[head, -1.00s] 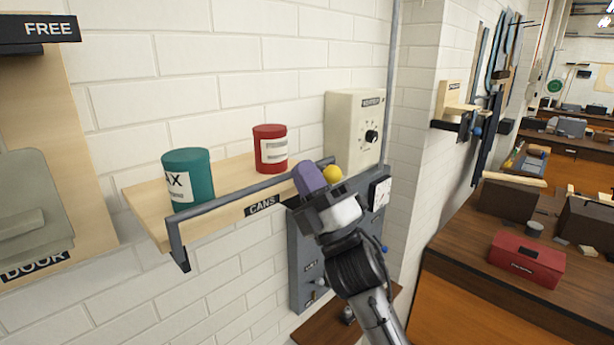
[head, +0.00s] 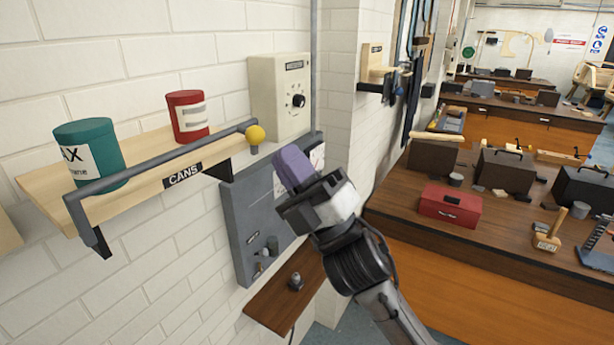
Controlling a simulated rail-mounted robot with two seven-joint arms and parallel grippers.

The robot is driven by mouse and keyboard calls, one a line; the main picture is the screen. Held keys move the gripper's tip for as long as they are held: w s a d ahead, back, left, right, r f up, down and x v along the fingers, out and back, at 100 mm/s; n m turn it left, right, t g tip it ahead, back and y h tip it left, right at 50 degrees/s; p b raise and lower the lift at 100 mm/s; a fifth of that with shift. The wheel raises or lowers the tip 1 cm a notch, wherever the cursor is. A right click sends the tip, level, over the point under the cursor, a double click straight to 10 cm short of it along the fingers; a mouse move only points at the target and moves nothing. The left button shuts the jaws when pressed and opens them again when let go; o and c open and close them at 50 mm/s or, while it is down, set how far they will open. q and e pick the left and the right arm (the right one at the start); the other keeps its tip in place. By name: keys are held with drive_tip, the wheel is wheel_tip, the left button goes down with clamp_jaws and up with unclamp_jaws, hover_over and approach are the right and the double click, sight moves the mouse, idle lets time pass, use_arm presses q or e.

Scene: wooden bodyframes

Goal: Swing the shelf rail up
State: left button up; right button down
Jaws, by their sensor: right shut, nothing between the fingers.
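The shelf rail (head: 165,168) is a dark grey bar along the front of the wooden CANS shelf (head: 52,190). It stands above the shelf's front edge, across the front of the cans. A yellow ball knob (head: 255,133) sits at its right end. A teal can (head: 90,155) and a red can (head: 187,116) stand on the shelf behind it. My right gripper (head: 290,166) has purple fingers, shut and empty. In the picture it is right of and below the yellow knob, apart from it. My left gripper is not in view.
A beige control box (head: 281,97) with a black dial is on the wall right of the shelf. A grey panel (head: 232,205) hangs below it, above a small brown ledge (head: 270,310). Workbenches with a red toolbox (head: 450,206) stand at the right.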

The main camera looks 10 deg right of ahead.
drive_tip(key=shift+s+d+f, duration=0.15)
drive_tip(key=shift+s+d, duration=0.65)
drive_tip(key=shift+d, duration=0.15)
